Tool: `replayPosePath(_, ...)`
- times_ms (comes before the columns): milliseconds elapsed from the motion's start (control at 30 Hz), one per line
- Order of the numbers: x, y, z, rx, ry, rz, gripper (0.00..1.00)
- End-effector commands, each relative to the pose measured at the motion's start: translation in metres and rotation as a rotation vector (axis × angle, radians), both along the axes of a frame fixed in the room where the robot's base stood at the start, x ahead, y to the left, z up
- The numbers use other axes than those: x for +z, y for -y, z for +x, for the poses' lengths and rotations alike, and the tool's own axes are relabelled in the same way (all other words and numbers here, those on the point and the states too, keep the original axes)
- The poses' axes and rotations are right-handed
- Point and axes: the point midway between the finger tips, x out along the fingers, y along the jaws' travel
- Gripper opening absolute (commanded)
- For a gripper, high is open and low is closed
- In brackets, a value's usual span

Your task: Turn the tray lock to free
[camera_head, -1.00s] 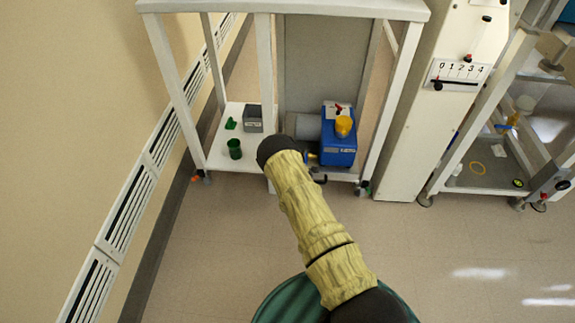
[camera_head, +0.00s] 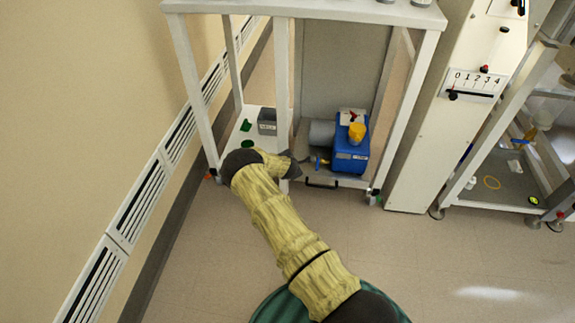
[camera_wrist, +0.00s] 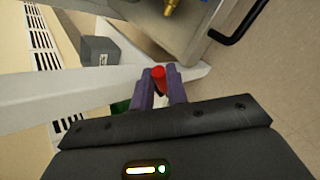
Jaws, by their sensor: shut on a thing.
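In the wrist view, the two purple fingers of my gripper (camera_wrist: 160,88) are closed around a small red piece (camera_wrist: 158,74), which appears to be the tray lock's handle. It is in front of a white frame post (camera_wrist: 75,90). In the head view, my gripper (camera_head: 292,167) is at the foot of the front middle post, left of the tray (camera_head: 345,181) with the blue pump (camera_head: 350,152). The lock is hidden there by my gripper, and its setting cannot be read. The tray's black handle (camera_wrist: 238,25) is at the top right of the wrist view.
A grey box (camera_head: 267,120) and a green piece (camera_head: 246,125) are on the shelf left of the post. A white panel with a numbered scale (camera_head: 475,84) stands to the right. The floor (camera_head: 420,260) in front is clear.

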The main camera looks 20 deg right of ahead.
Motion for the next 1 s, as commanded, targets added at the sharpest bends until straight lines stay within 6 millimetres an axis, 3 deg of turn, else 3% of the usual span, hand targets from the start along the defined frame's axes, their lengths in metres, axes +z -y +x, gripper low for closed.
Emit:
replayPosePath(367, -0.001, 0.000, -0.001, 0.000, -0.007, -0.005, 0.00)
replayPosePath(400, -0.001, 0.000, -0.001, 0.001, -0.007, -0.005, 0.19)
replayPosePath(500, -0.001, 0.000, -0.001, 0.001, -0.006, -0.005, 0.37)
replayPosePath(1000, 0.011, -0.005, -0.008, 0.002, -0.004, -0.005, 0.37)
